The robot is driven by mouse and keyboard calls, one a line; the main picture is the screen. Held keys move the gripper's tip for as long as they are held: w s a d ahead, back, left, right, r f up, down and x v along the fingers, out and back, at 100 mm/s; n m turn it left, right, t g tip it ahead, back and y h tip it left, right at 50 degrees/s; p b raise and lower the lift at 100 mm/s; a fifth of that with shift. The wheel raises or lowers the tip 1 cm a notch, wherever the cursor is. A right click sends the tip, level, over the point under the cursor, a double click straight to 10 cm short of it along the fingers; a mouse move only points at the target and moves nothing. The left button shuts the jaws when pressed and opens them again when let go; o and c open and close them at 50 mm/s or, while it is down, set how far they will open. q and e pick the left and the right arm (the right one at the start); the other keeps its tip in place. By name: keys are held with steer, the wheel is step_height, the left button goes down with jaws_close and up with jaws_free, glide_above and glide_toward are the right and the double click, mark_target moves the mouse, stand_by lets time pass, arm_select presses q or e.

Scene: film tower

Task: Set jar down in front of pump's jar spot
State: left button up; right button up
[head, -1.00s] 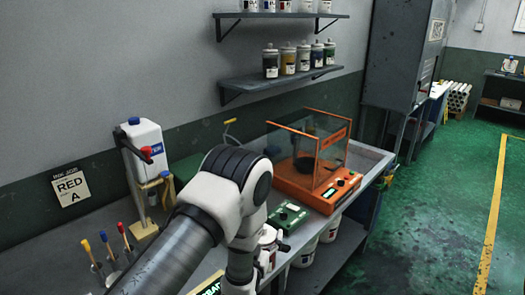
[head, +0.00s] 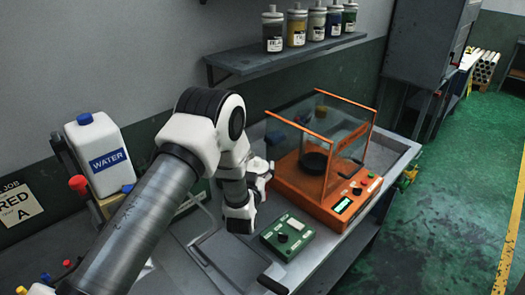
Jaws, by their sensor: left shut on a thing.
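My left arm comes in from the left, and its gripper (head: 262,172) is above the bench, just left of the orange scale and behind the green control box. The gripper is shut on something. I take it to be the jar, but my wrist and fingers hide it, so I cannot tell its colour or tilt. A white jug labelled WATER (head: 106,155) stands at the left on a stand with a red knob. I cannot make out the pump's jar spot for certain. My right gripper is not in view.
The orange scale (head: 325,205) with clear shield panels stands at the bench's right. The green control box (head: 288,235) sits before it. A wall shelf (head: 285,55) holds several lidded jars. A thin bent frame and a dark handle lie at the bench's front.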

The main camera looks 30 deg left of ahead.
arm_select(q)
steer(key=shift+w+a, duration=0.1)
steer(key=shift+w, duration=0.25)
steer(key=shift+w+f, duration=0.1)
steer(key=shift+w, duration=0.05)
steer(key=shift+s+f+b, duration=0.2)
steer(key=shift+f+b, duration=0.3)
steer(key=shift+f, duration=0.05)
step_height(320, 180, down, 5)
steer(key=b, duration=0.3)
steer(key=shift+w, duration=0.1)
steer(key=shift+f, duration=0.15)
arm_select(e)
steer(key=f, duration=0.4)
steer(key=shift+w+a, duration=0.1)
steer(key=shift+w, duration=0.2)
arm_select(q)
steer(key=shift+f+b, duration=0.5)
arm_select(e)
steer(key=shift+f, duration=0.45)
arm_select(q)
steer(key=o, duration=1.8)
